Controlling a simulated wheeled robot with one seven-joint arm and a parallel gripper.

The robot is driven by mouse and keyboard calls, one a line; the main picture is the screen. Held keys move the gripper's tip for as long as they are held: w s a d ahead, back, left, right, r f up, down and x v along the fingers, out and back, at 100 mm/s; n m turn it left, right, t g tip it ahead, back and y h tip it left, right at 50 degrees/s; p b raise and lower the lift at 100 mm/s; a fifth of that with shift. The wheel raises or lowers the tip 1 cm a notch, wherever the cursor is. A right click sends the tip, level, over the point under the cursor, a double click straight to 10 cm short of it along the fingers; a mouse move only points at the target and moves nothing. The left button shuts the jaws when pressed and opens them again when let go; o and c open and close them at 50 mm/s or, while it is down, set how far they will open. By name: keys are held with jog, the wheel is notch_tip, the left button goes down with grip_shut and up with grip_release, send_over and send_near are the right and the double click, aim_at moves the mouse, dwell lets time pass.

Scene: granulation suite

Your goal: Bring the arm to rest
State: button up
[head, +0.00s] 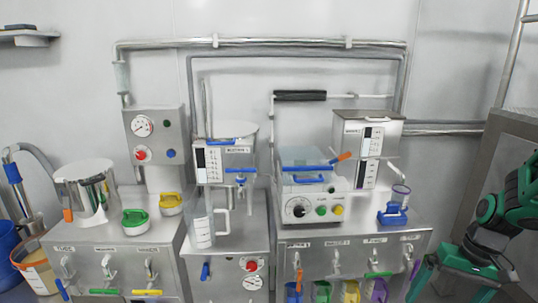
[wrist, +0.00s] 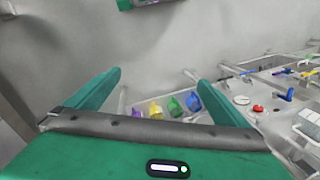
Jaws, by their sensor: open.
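My arm (head: 490,235), green and black, is folded at the right edge of the head view, beside the right end of the steel bench. It stands apart from the bench items in that view. In the wrist view my gripper (wrist: 159,78) shows two green fingers spread wide, with nothing between them. Its fingers point toward the scene, and purple, yellow, green and blue items lie beyond them. The fingertips are not clear in the head view.
The right cabinet (head: 345,240) carries a dial unit (head: 312,208) and a blue-handled item (head: 392,214). Coloured scoops (head: 350,291) hang along its front, left of my arm. A grey panel (head: 478,165) stands behind my arm. Kettle (head: 88,190) and pitcher (head: 201,224) are farther left.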

jog(key=s+a+r+m+h, duration=0.2)
jog(key=s+r, duration=0.8)
jog(key=s, duration=0.3)
jog(key=shift+a+g, duration=0.25)
jog(key=shift+g, duration=0.05)
